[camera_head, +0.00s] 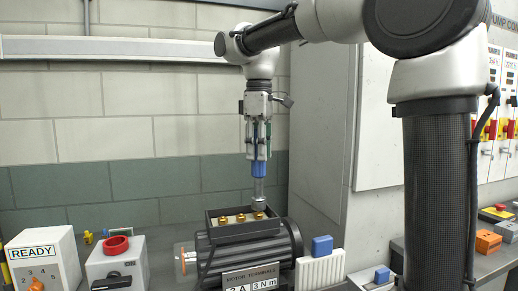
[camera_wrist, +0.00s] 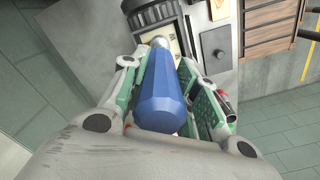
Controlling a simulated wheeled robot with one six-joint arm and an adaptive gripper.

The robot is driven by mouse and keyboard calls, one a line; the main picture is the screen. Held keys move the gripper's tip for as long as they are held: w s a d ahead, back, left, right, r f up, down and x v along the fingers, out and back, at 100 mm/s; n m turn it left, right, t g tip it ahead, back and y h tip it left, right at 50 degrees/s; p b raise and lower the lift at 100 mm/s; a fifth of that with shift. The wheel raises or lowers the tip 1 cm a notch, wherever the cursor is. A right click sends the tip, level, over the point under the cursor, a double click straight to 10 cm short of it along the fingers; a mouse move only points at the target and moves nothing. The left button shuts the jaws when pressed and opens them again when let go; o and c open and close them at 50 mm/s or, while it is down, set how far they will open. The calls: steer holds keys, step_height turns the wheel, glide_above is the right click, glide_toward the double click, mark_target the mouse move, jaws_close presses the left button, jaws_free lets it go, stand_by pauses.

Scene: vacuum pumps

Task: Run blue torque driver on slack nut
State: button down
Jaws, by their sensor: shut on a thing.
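My gripper (camera_head: 258,152) points straight down over the motor and is shut on the blue torque driver (camera_head: 258,170). The driver hangs upright, its grey shaft and socket (camera_head: 258,201) at the right-hand brass nut (camera_head: 259,215); I cannot tell whether they touch. Two more brass nuts (camera_head: 240,218) (camera_head: 222,221) sit to its left in the open dark terminal box (camera_head: 230,231) on the ribbed motor (camera_head: 265,251). Which nut is slack does not show. In the wrist view, the blue handle (camera_wrist: 160,90) lies between green-padded fingers and hides most of the terminal box.
A READY dial box (camera_head: 42,258) and a red-knobbed switch box (camera_head: 116,262) stand left. A label on the motor (camera_head: 250,276) reads "MOTOR TERMINALS 2A 3Nm". A white slotted block (camera_head: 320,270) with a blue piece stands right. A grey cabinet (camera_head: 318,120) rises behind right.

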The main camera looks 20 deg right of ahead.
steer(key=shift+f, duration=0.1)
steer(key=shift+f, duration=1.55)
stand_by(2.7)
